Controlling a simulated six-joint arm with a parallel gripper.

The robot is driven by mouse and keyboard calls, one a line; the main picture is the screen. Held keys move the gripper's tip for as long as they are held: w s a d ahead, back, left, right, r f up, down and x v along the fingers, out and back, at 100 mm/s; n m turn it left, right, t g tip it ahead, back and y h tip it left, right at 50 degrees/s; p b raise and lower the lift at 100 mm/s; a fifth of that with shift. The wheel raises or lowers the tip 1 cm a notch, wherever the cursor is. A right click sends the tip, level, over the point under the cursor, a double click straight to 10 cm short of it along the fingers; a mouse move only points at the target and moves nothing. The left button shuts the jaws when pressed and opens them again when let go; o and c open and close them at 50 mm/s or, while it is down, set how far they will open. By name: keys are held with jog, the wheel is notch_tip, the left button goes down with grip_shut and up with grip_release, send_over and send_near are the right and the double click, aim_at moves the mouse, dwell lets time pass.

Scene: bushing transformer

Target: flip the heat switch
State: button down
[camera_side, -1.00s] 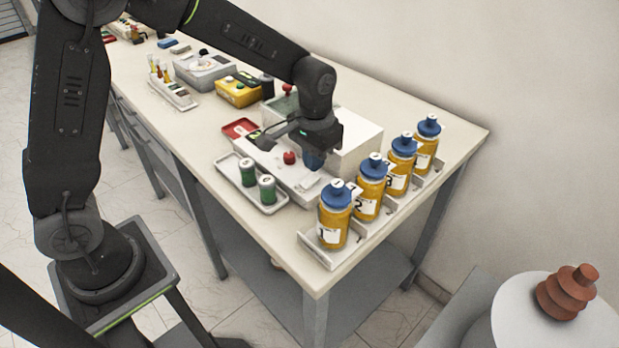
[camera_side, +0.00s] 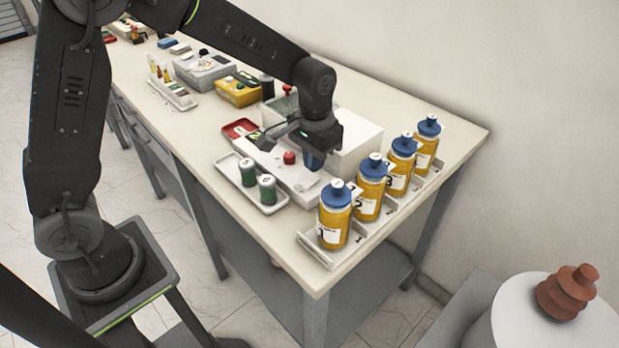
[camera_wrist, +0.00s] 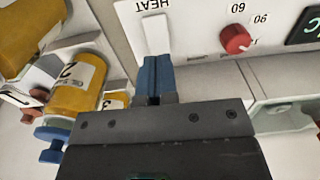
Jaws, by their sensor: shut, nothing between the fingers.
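The heat switch (camera_wrist: 156,33) is a pale lever under the printed word HEAT in the wrist view, on the white panel of a device (camera_side: 358,143). My gripper (camera_wrist: 155,62) is shut and empty, its blue fingertips right at the near end of the lever. I cannot tell whether they touch it. In the side view my gripper (camera_side: 312,163) points down at the device's front panel, and the switch is hard to make out there. A red knob (camera_wrist: 235,39) sits to the right of the switch; it also shows in the side view (camera_side: 289,157).
Several yellow bottles with blue caps (camera_side: 335,213) stand in a rack close to the right of my gripper. A tray (camera_side: 278,204) with two green-sided jars lies in front of the device. A red tray (camera_side: 240,128) and a yellow box (camera_side: 238,92) stand further left.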

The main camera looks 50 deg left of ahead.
aim_at(314, 176)
jog(key=shift+f, duration=1.25)
dwell(0.5)
jog(key=shift+r, duration=3.55)
jog(key=shift+r, duration=0.15)
jog(key=s+a+r+t, duration=0.2)
jog(key=s+r, duration=0.2)
jog(key=s, duration=0.6)
jog(key=s+a+r+t, duration=0.2)
jog(key=s+r+t, duration=0.1)
jog(key=s, duration=0.7)
jog(key=shift+s+a+r+t, duration=0.3)
jog(key=shift+a+r, duration=0.1)
jog(key=shift+r, duration=0.45)
